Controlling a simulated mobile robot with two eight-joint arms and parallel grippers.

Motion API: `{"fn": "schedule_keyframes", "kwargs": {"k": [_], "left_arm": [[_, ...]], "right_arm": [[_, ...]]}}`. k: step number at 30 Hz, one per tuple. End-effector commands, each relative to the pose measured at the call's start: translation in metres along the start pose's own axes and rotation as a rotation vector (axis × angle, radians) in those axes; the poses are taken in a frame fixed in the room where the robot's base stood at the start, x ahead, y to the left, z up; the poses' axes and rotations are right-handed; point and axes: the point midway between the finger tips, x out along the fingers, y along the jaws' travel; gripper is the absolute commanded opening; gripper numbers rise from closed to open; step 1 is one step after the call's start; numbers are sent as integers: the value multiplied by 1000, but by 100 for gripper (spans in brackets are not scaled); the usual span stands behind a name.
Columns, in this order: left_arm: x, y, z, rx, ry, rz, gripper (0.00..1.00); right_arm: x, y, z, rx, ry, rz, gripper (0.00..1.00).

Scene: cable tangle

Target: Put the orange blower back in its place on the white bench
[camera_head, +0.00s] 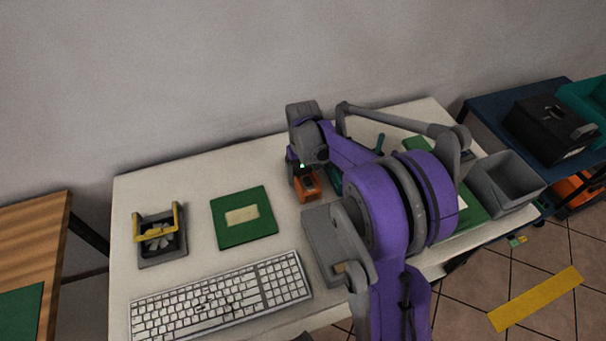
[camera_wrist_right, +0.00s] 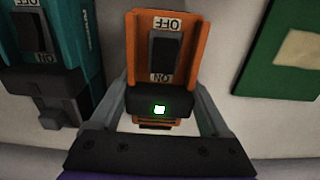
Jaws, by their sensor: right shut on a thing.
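The orange blower (camera_head: 307,188) is at the back middle of the white bench (camera_head: 190,183), under my right gripper (camera_head: 300,172). In the right wrist view the orange blower (camera_wrist_right: 187,50) shows a black rocker switch with OFF and ON labels upside down. A green light glows on its dark end. The fingers of my right gripper (camera_wrist_right: 160,108) are shut on that dark end, one on each side. I cannot tell whether the blower touches the bench. My left gripper is not in view.
A teal device (camera_wrist_right: 50,45) with a similar switch stands close beside the blower. A green board (camera_head: 243,235) lies to its left, a fan unit (camera_head: 160,240) farther left, and a keyboard (camera_head: 220,300) in front. A grey bin (camera_head: 503,183) is at the right end.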

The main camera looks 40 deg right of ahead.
Motion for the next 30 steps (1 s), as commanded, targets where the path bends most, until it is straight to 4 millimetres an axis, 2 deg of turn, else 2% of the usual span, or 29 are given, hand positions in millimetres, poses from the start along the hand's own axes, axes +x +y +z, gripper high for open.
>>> {"fn": "schedule_keyframes", "kwargs": {"k": [7, 8, 11, 18, 22, 26, 30], "left_arm": [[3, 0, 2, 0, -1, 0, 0], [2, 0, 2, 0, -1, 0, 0], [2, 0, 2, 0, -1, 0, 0], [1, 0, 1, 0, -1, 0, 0], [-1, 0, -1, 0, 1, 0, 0], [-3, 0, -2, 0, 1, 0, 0], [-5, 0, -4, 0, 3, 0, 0]], "right_arm": [[4, 0, 0, 0, 0, 0, 28], [3, 0, 0, 0, 0, 0, 84], [3, 0, 0, 0, 0, 0, 100], [1, 0, 0, 0, 0, 0, 100], [-8, 0, 0, 0, 0, 0, 100], [-32, 0, 0, 0, 0, 0, 100], [-64, 0, 0, 0, 0, 0, 100]]}}
